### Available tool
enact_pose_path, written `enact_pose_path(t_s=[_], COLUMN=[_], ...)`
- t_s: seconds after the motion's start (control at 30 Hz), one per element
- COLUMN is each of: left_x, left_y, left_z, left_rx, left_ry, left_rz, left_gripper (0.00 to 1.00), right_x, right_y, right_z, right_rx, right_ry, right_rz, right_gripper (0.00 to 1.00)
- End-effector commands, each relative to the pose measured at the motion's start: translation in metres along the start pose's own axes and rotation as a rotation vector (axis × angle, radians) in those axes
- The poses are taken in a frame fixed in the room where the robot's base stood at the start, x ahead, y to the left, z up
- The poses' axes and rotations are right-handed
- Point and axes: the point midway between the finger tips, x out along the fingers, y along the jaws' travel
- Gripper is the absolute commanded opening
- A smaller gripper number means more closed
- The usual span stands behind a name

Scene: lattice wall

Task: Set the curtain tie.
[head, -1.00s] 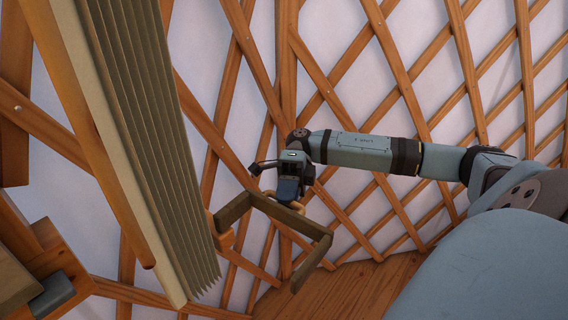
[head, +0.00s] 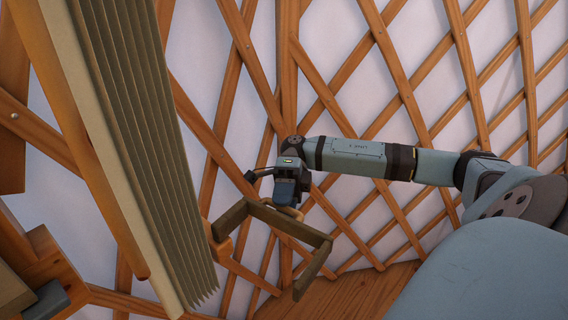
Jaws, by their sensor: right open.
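The curtain (head: 150,160) hangs in stiff olive pleats at the left. A brown-olive tie (head: 278,219) made of straight bars joined at corners stands out beside its lower right edge. The tie's left end is near a small wooden block (head: 222,248); whether it is fixed there I cannot tell. My right gripper (head: 289,211) is open at the tie's long back bar, pointing down. Its fingertips are partly hidden by the bar, so contact is unclear. My left gripper is out of view.
A wooden lattice wall (head: 409,98) with pale cloth behind it fills the background. A wooden post (head: 85,150) runs along the curtain's left edge. Wooden furniture (head: 45,262) stands at the lower left. Bare wooden floor (head: 350,292) shows at the bottom.

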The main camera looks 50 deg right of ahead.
Motion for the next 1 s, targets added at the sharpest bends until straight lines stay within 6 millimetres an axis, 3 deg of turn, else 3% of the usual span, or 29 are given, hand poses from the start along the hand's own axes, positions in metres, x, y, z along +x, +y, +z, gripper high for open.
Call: enact_pose_path(t_s=[0.23,0.37,0.8,1.0], left_x=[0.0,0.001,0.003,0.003], left_y=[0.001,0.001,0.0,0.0], left_z=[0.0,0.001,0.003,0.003], left_rx=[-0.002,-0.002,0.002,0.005], left_ry=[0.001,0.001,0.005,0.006], left_rz=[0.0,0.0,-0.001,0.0], left_gripper=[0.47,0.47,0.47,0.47], right_x=[-0.002,-0.014,-0.108,-0.133], right_y=[0.0,-0.001,0.0,0.0], right_z=[0.0,0.001,0.001,0.0], right_rx=[0.0,0.0,-0.002,-0.001], right_ry=[0.0,-0.003,-0.003,-0.001], right_rz=[0.0,-0.001,0.0,0.0], right_gripper=[0.42,0.42,0.42,0.42])
